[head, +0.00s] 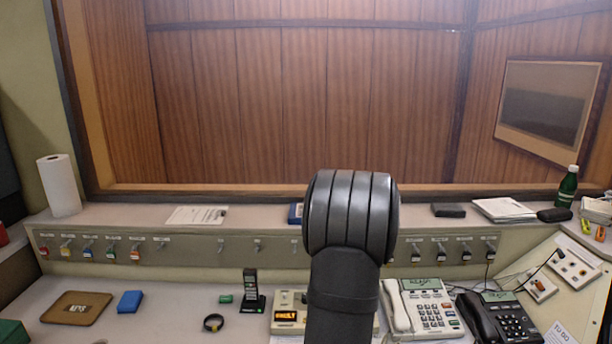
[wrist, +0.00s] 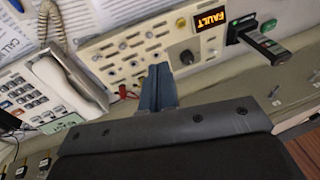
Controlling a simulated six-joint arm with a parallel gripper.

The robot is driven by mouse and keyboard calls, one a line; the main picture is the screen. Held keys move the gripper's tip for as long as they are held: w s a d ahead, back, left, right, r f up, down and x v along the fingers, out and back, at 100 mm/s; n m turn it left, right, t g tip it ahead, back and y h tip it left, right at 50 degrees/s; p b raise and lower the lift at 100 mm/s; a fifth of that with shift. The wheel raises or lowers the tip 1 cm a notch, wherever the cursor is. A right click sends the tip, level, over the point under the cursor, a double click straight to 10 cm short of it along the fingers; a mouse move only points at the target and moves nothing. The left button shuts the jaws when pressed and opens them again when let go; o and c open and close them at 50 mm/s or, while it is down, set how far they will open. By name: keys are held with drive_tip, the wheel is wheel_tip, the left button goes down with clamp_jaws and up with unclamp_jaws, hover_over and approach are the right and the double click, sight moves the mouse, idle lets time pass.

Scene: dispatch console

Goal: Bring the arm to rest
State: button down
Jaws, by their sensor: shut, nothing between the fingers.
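My gripper (wrist: 160,75) shows in the wrist view. Its two fingers are together with nothing between them. They point toward the cream panel (wrist: 120,50) with the lit FAULT display (wrist: 211,18), and I cannot tell how far above it they are. In the head view my dark arm rises from the bottom middle and hides the gripper and the centre of the console. The cream panel's left part, with its amber display (head: 286,316), shows beside the arm.
A white phone (head: 431,308) and a black phone (head: 499,318) stand right of the arm. A bottle (head: 567,187) stands on the ledge.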

drive_tip(key=shift+w+a+r+y, duration=0.1)
drive_tip(key=shift+a+r+y, duration=0.7)
drive_tip(key=shift+a, duration=0.1)
idle(0.9)
drive_tip(key=c, duration=1.9)
unclamp_jaws()
drive_tip(key=shift+c, duration=0.2)
drive_tip(key=o, duration=1.9)
drive_tip(key=a+r+h, duration=0.1)
drive_tip(key=a+r, duration=0.1)
drive_tip(key=r, duration=0.2)
drive_tip(key=a+r+t+h, duration=0.1)
drive_tip(key=a+r, duration=0.1)
drive_tip(key=r, duration=0.3)
drive_tip(key=a+r+t+h, duration=0.1)
drive_tip(key=a+r+h, duration=0.1)
drive_tip(key=r, duration=0.3)
drive_tip(key=shift+s+a+r, duration=0.15)
drive_tip(key=shift+s+a, duration=0.05)
drive_tip(key=shift+a, duration=0.05)
drive_tip(key=shift+o, duration=0.2)
drive_tip(key=x, duration=0.9)
drive_tip(key=shift+w+f, duration=0.25)
drive_tip(key=shift+f, duration=0.05)
drive_tip(key=shift+r, duration=0.1)
drive_tip(key=v, duration=1)
drive_tip(key=shift+s, duration=0.1)
